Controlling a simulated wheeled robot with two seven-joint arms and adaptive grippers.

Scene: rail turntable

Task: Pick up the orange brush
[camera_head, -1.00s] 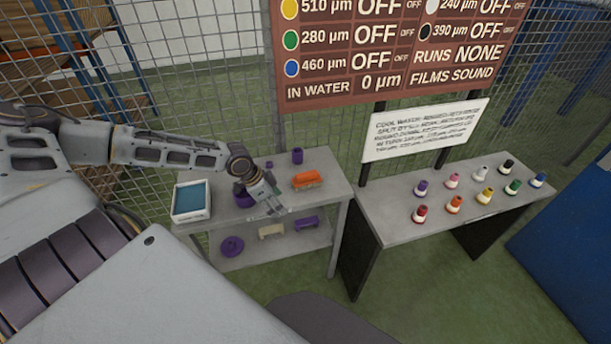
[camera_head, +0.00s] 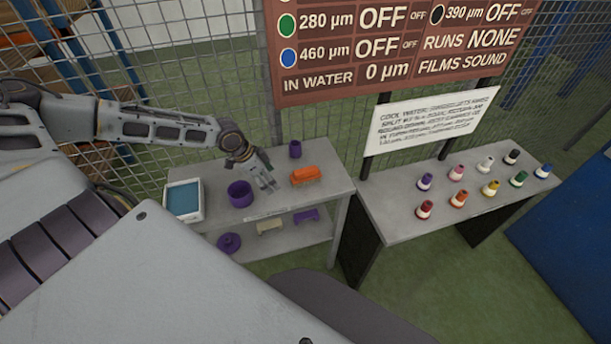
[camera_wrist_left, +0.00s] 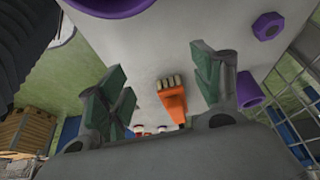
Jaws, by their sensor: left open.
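The orange brush (camera_head: 306,176) lies on the top of the small grey table (camera_head: 330,190), right of its middle. My left gripper (camera_head: 268,186) is open and empty, just left of the brush and apart from it in the head view. In the left wrist view the brush (camera_wrist_left: 172,100) shows between and beyond the two open green-padded fingers (camera_wrist_left: 160,92), its pale bristles towards the top of the picture. My right gripper is in neither view.
A purple pot (camera_head: 240,194), a purple cup (camera_head: 295,149) and a blue-filled tray (camera_head: 184,200) share the tabletop. The lower shelf holds a purple disc (camera_head: 229,243), a beige brush (camera_head: 269,226) and a purple brush (camera_head: 306,216). Coloured cones stand on the right-hand table (camera_head: 390,205).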

